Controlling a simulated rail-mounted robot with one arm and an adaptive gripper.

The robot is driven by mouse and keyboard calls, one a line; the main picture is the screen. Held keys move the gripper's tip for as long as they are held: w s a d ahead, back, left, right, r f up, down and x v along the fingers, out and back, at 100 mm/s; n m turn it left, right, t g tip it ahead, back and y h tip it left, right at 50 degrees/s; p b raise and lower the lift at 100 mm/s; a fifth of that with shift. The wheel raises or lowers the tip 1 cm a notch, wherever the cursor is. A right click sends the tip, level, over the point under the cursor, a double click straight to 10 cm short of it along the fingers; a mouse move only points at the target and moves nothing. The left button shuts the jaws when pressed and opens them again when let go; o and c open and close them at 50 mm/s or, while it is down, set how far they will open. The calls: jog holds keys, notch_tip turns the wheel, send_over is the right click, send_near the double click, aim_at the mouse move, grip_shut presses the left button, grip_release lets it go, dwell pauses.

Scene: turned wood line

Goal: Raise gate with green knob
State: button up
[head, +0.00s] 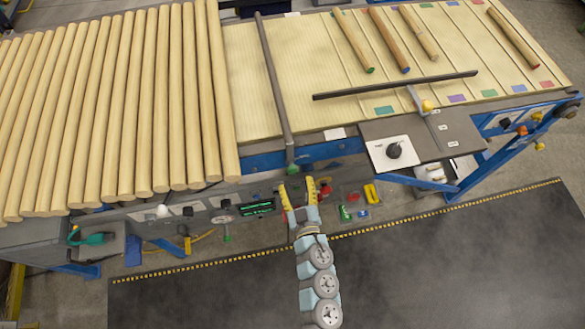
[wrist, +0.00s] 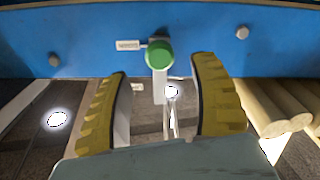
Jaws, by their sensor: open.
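The gate is a dark grey bar (head: 273,80) lying across the pale slatted bed, just right of the row of logs. Its green knob (head: 292,169) is at the bar's near end, by the blue rail. In the wrist view the round green knob (wrist: 159,55) sits on a pale lever against the blue rail, beside a small white label. My gripper (head: 297,184) is open and empty, just on the near side of the knob. In the wrist view the yellow-padded fingers of my gripper (wrist: 162,72) stand either side of the knob's line, with gaps on both sides.
Many pale logs (head: 130,100) lie side by side at the left. Another dark bar (head: 395,86) with a yellow knob (head: 427,106) crosses the bed at the right. Several turned rods lie beyond it. A dial panel (head: 395,152) is right of my gripper. The dark floor mat (head: 430,260) is clear.

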aim_at(293, 172)
jog(key=shift+x, duration=2.5)
grip_shut()
